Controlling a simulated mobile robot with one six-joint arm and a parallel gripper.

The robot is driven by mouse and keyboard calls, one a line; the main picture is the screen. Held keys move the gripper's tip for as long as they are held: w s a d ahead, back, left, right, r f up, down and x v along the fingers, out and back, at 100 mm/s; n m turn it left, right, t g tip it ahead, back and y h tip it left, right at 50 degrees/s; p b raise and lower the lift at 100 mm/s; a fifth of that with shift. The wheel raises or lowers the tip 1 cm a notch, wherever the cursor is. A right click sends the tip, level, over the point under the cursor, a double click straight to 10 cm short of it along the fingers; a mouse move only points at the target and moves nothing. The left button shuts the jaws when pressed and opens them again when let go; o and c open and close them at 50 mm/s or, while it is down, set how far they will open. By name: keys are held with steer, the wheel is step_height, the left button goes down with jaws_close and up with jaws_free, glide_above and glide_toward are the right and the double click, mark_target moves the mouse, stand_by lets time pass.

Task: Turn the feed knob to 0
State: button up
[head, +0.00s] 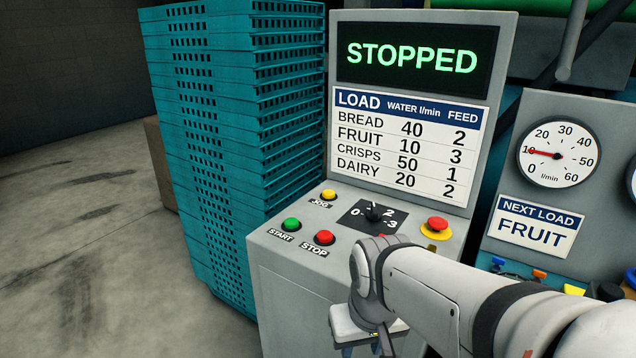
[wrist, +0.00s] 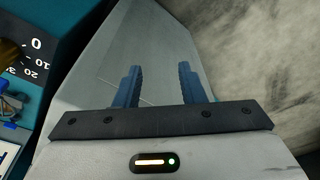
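The feed knob (head: 374,212) is a small black knob on a dark square plate on the sloped top of the grey control console. The labels 0, 2 and 3 show around it. Its pointer appears to point up, near the upper labels, but the exact setting is too small to tell. My gripper (head: 360,350) is in front of the console's face, below and apart from the knob, its fingertips cut off by the bottom edge. The wrist view shows its two blue fingers (wrist: 157,85) spread apart with nothing between them. The knob is not visible in that view.
A yellow JOG button (head: 328,195), green START button (head: 290,224), red STOP button (head: 324,238) and red mushroom button (head: 437,224) surround the knob. The screen (head: 413,60) reads STOPPED. The gauge (head: 557,153) reads about 10. Teal crates (head: 215,130) stand left.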

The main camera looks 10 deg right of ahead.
steer(key=w+d+r+p, duration=0.2)
steer(key=w+r+p, duration=0.1)
steer(key=r+p, duration=0.4)
steer(key=w+d+r+p, duration=0.1)
steer(key=w+r+p, duration=0.3)
steer(key=r, duration=0.5)
steer(key=m+t+h+p, duration=0.1)
steer(key=m+t, duration=0.1)
steer(key=m, duration=0.1)
glide_toward(375, 211)
steer(key=f, duration=0.2)
steer(key=x, duration=0.3)
steer(key=p+x, duration=0.1)
steer(key=x, duration=0.2)
steer(key=shift+w+d+f+p, duration=0.1)
steer(key=shift+w+f+p, duration=0.2)
steer(key=shift+w, duration=0.1)
steer(key=shift+c, duration=0.6)
